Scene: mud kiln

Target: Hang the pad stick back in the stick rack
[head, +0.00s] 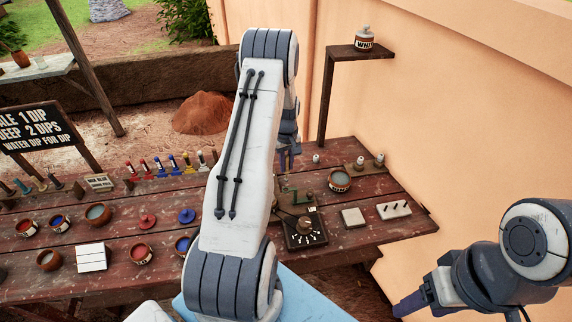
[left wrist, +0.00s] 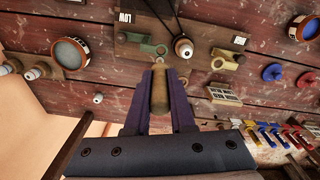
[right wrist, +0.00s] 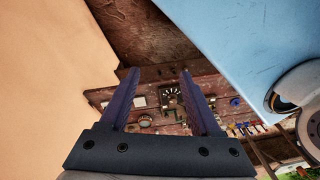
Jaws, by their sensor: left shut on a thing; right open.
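My left gripper (head: 289,150) is shut on a short brown wooden handle, likely the pad stick (left wrist: 160,90), held upright between its fingers in the left wrist view. In that view a wooden board marked LOW (left wrist: 128,18), with a green bracket (left wrist: 140,42), lies beyond the handle's tip. I cannot tell for sure which fixture is the stick rack. A row of coloured sticks (head: 172,163) stands along the table's back. My right gripper (right wrist: 160,80) is open and empty, away from the table.
The plank table (head: 350,240) carries several glaze pots, including one right of my arm (head: 340,180), and a dial box (head: 305,230). A wall shelf (head: 345,52) holds a jar (head: 364,38). The plaster wall (head: 470,110) bounds the right side. My left arm hides the table's middle.

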